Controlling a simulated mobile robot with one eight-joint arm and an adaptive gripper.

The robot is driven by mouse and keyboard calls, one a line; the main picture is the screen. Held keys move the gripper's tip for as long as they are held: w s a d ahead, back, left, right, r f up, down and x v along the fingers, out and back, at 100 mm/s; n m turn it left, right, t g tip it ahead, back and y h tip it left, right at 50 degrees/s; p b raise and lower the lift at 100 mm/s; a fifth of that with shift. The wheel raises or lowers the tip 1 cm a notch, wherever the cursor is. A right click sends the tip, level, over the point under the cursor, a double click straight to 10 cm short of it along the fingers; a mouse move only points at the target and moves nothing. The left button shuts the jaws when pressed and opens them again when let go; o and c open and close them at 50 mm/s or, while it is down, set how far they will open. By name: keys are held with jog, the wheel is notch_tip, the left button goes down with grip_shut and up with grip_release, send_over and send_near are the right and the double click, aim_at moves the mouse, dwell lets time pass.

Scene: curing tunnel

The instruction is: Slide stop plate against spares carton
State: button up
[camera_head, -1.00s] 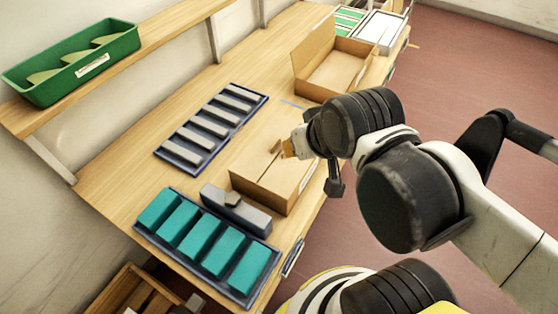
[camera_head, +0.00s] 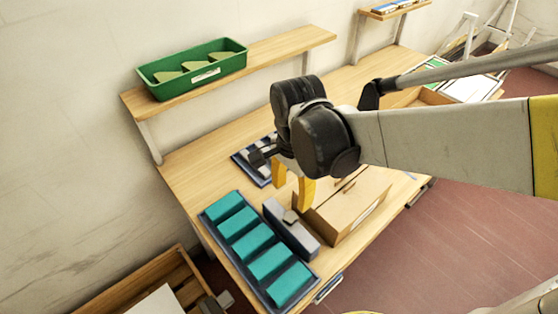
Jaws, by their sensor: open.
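The stop plate appears to be the long grey block with a small raised knob (camera_head: 291,229), lying between the teal-block tray and the carton. The spares carton looks to be the closed brown cardboard box (camera_head: 347,212) just to its right. Whether the block touches the carton or a narrow gap is left, I cannot tell. My gripper (camera_head: 291,198) is open, its two yellow fingers pointing down. It hangs near the block's far end and the carton's left side, with nothing between the fingers. My arm covers part of the table behind the carton.
A dark tray of teal blocks (camera_head: 212,216) lies left of the grey block. Another dark tray (camera_head: 241,164) with grey bars is partly hidden behind my gripper. A green bin (camera_head: 150,90) stands on the wall shelf (camera_head: 290,43). An open carton (camera_head: 436,97) stands farther back.

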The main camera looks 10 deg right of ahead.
aim_at(290, 216)
notch_tip(290, 216, down, 11)
jog(key=b, duration=0.4)
jog(key=shift+r, duration=0.1)
